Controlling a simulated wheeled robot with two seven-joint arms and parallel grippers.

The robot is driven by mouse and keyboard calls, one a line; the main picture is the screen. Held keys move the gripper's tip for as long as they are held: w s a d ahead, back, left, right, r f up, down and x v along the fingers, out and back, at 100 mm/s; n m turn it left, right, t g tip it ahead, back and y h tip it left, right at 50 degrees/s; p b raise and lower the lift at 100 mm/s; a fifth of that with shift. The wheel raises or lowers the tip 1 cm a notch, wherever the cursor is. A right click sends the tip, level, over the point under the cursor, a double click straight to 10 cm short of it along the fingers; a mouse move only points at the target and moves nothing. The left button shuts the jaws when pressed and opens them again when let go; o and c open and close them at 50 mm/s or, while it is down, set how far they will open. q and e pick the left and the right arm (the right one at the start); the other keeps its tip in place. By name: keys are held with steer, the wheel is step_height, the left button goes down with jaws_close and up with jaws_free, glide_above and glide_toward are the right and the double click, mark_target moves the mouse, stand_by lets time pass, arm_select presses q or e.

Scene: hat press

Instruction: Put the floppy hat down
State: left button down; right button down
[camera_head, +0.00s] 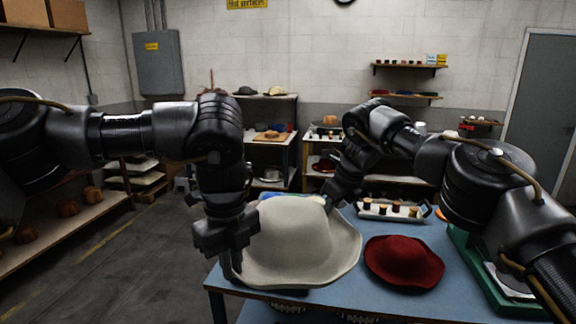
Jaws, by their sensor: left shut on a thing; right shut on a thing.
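The floppy hat (296,237) is cream white with a wide wavy brim and a tall rounded crown. It is at the left part of the blue table (412,301), crown up. My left gripper (232,262) is shut on the left side of its brim. My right gripper (333,203) is shut on the brim at the far right side; its fingertips are partly hidden behind the crown. The hat's underside is hidden, so I cannot tell whether it touches the table.
A red hat (404,260) lies just right of the floppy hat. A tray of spools (390,211) is behind it. A green-based machine (484,271) stands at the table's right. Shelves with hat goods line the back wall. Little bare table shows at the front.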

arm_select(q)
steer(key=shift+w+a+r, duration=0.1)
steer(key=shift+w+r, duration=0.2)
arm_select(e)
steer(key=shift+w+d+r, duration=0.15)
steer(key=shift+w+r, duration=0.3)
arm_select(q)
steer(key=shift+r, duration=0.1)
